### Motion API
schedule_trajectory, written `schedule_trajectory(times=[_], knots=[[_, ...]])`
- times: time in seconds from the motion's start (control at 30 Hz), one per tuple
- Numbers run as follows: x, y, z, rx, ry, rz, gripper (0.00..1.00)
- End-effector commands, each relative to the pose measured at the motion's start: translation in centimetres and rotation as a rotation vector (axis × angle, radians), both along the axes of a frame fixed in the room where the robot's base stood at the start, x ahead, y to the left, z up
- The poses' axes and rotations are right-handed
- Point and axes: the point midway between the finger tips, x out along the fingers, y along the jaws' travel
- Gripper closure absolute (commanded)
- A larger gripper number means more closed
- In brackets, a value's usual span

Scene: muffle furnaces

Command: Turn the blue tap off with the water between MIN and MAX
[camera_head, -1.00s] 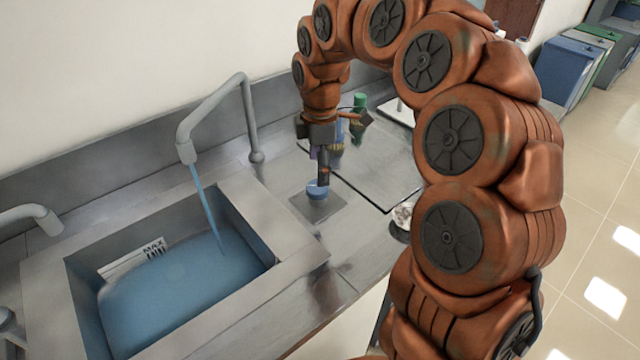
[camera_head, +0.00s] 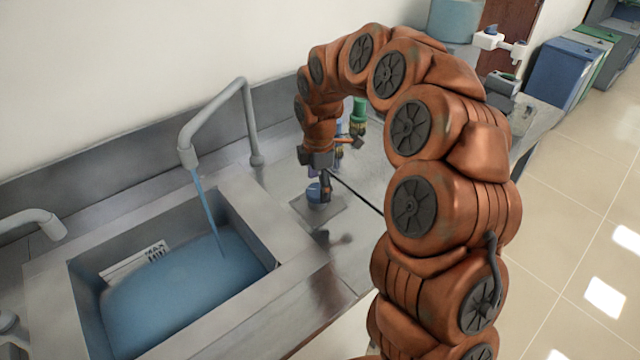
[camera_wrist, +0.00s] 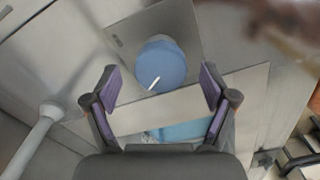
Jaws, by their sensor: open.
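The blue tap knob (camera_head: 316,191) sits on a square plate on the counter right of the sink. In the wrist view the knob (camera_wrist: 162,62) is round, with a white mark pointing to the lower left. My gripper (camera_head: 323,184) is low at the knob. In the wrist view my gripper (camera_wrist: 160,86) is open, its purple-padded fingers apart, with the knob ahead between them. Contact cannot be told. A water stream (camera_head: 209,215) falls from the grey spout (camera_head: 188,157) into the sink. The water (camera_head: 180,295) surface lies close under the lower lettering of the MAX/MIN label (camera_head: 140,260).
Bottles with green (camera_head: 358,110) and other colours stand behind my gripper. A second grey spout (camera_head: 35,220) is at the left. The sink rim (camera_head: 270,225) lies left of the knob. The back wall is close. Bins (camera_head: 565,70) stand at the far right.

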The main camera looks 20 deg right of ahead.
Motion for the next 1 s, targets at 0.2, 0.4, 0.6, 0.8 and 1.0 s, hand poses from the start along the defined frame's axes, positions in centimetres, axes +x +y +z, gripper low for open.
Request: schedule_trajectory(times=[0.2,0.4,0.6,0.8,1.0], knots=[[-0.01,-0.04,-1.08,0.0,-0.001,-0.001,0.16],[0.02,-0.01,-1.06,0.0,-0.002,-0.001,0.19],[0.01,0.0,-1.06,0.0,-0.002,-0.001,0.4],[0.03,0.0,-1.05,0.0,-0.002,-0.001,0.61],[0.05,-0.29,-1.03,0.0,-0.003,-0.002,0.76]])
